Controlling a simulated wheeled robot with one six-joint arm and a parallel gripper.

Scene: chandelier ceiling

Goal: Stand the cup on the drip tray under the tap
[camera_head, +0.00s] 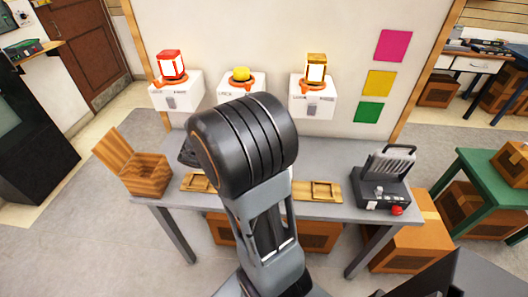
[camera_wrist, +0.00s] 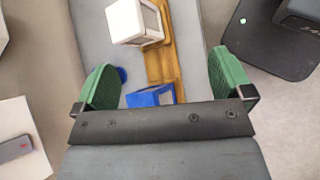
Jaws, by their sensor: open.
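My gripper (camera_wrist: 162,62) shows its two green fingers spread wide apart in the wrist view, with nothing held between them. A blue piece (camera_wrist: 150,96) with a pale panel lies between the fingers, close to the palm and partly hidden by it. A white block-like piece (camera_wrist: 135,22) lies farther up, by a wooden rack (camera_wrist: 165,62). In the head view my arm hides the gripper and the middle of the table.
A grey table (camera_head: 322,160) holds an open wooden box (camera_head: 147,178) at left, wooden racks (camera_head: 318,190) and a dark machine with a red knob (camera_head: 382,185) at right. Behind stand white wall boxes (camera_head: 313,103) bearing red (camera_head: 171,65), yellow (camera_head: 240,73) and gold (camera_head: 316,68) pieces.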

